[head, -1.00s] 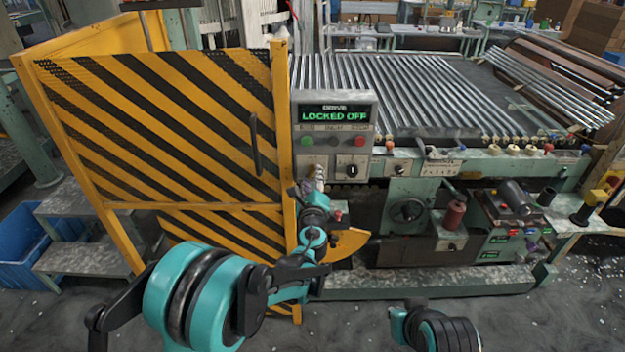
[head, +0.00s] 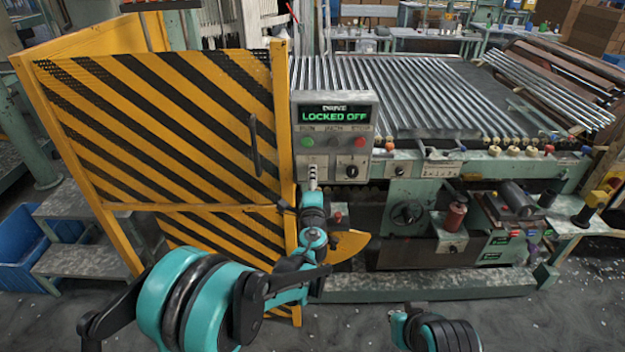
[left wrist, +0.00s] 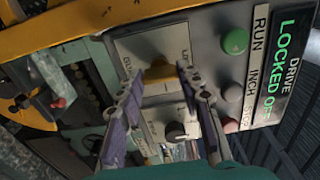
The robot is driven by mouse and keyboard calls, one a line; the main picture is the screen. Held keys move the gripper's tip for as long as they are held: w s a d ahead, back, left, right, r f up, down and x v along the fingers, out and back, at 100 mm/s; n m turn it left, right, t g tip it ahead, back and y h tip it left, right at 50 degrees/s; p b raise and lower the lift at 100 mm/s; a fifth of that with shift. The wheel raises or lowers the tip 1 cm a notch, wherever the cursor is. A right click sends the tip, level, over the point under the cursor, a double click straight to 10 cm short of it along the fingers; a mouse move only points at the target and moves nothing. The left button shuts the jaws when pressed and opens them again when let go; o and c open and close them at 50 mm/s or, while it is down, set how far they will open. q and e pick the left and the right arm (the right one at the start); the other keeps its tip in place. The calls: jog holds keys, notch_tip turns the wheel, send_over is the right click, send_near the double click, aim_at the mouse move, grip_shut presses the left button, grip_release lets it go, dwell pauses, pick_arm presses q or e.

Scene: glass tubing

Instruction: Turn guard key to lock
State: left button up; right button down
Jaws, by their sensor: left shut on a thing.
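The grey control panel (head: 334,136) stands beside the yellow-and-black striped guard gate (head: 180,130). Its display (head: 334,112) reads "DRIVE LOCKED OFF" in green; it also shows in the left wrist view (left wrist: 285,75). My left gripper (head: 313,178) is at the panel's lower left. In the left wrist view my left gripper (left wrist: 160,85) is shut on the yellow guard key (left wrist: 158,73), which sits at a light plate on the panel. The fingers partly hide the plate's labels. In the head view the gripper hides the key.
A black selector knob (head: 352,170) is right of the key. Green (head: 307,141) and red (head: 360,142) buttons are above. A machine bed with glass tubes (head: 420,95) lies behind to the right. A gate handle (head: 254,145) is close on the left.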

dwell(0.5)
pick_arm(q)
jog(key=o, duration=1.2)
jog(key=shift+c, duration=0.2)
jog(key=s, duration=1.2)
